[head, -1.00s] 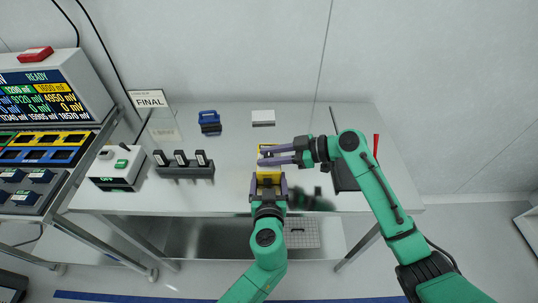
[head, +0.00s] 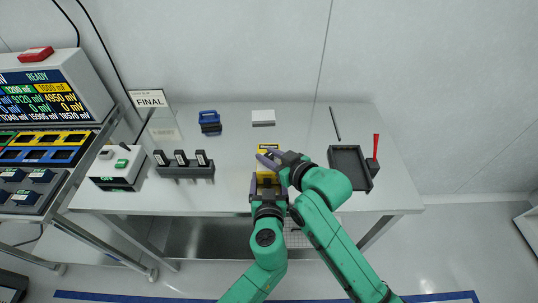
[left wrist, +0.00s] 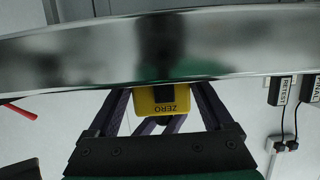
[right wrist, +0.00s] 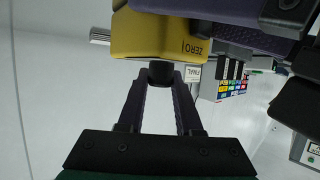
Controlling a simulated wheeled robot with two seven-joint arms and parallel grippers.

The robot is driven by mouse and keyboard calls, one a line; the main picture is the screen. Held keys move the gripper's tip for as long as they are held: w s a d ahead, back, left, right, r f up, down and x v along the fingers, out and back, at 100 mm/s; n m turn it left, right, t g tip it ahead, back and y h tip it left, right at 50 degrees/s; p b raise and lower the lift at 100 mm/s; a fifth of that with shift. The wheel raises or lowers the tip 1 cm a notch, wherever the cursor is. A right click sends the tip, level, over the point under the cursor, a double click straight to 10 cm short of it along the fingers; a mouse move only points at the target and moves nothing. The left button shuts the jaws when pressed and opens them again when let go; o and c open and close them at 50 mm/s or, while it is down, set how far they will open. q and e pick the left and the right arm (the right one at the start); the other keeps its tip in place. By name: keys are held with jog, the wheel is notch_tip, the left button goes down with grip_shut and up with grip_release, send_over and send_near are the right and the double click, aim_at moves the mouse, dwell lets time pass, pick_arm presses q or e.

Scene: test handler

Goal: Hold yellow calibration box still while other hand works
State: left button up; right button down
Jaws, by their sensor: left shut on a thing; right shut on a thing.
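The yellow calibration box (head: 268,147) is near the front middle of the table. My left gripper (head: 267,187) is shut on it from the front. In the left wrist view the box (left wrist: 145,101), marked ZERO, sits between my left fingers. My right gripper (head: 268,159) is over the box, its arm coming in from the lower right. In the right wrist view my right fingers are shut on a small dark knob (right wrist: 160,72) against the box (right wrist: 150,35). In the head view the grippers hide part of the box, and the knob cannot be made out.
A black tray (head: 350,170) and a red-handled tool (head: 375,155) are on the right. A dark rack (head: 185,172) with several modules and a white switch box (head: 118,168) are on the left. A blue clamp-like item (head: 209,122) and a white block (head: 263,118) lie behind.

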jog(key=shift+f+m+t+h, duration=0.15)
jog(key=shift+m+t+h, duration=0.35)
jog(key=shift+m+h, duration=0.45)
jog(key=c, duration=0.6)
grip_release()
jog(key=v, duration=0.7)
jog(key=shift+s+d, duration=0.1)
jog(key=shift+s, duration=0.1)
